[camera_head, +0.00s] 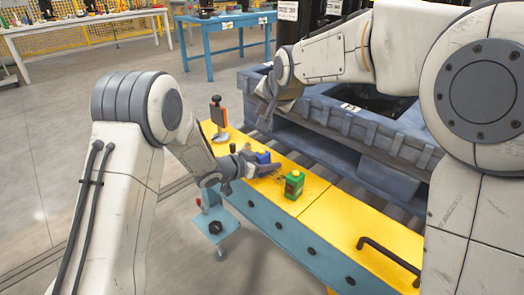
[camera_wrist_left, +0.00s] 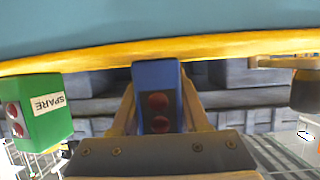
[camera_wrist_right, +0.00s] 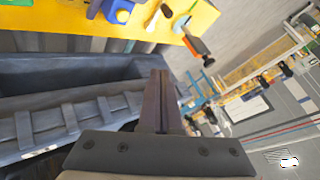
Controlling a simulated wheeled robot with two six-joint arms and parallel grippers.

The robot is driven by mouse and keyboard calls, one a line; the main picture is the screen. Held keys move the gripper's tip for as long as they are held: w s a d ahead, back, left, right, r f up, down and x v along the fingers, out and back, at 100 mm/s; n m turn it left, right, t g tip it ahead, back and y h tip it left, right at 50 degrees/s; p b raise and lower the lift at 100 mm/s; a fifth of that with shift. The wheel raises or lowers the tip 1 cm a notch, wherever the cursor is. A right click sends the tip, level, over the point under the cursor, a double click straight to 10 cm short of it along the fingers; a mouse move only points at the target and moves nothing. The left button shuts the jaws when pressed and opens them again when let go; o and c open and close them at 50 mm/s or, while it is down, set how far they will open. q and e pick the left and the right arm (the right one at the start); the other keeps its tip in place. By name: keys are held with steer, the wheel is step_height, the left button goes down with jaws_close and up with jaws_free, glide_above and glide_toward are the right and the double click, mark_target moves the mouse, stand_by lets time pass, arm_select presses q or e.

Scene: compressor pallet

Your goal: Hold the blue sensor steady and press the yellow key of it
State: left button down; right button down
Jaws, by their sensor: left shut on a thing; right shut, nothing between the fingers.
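The blue sensor (camera_head: 263,157) sits at the yellow bench top, between the fingers of my left gripper (camera_head: 262,168). In the left wrist view the blue sensor (camera_wrist_left: 157,92) shows two red round spots on its face, with a finger on either side. My left gripper is shut on it. The blue sensor (camera_wrist_right: 118,11) also shows at the top of the right wrist view.
A green box (camera_head: 294,184) marked SPARE (camera_wrist_left: 38,112) stands on the yellow top (camera_head: 330,205) beside the blue sensor. An orange-and-black tool (camera_head: 218,115) stands at the far end. A black handle (camera_head: 388,260) is on the near part. A grey pallet (camera_head: 395,137) lies behind.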

glide_above(262, 156)
steer(key=shift+w+f, duration=0.1)
steer(key=shift+f, duration=4.3)
steer(key=shift+f, duration=0.15)
steer(key=shift+f, duration=0.25)
steer(key=shift+f, duration=0.45)
steer(key=shift+r, duration=0.85)
steer(key=shift+r, duration=0.1)
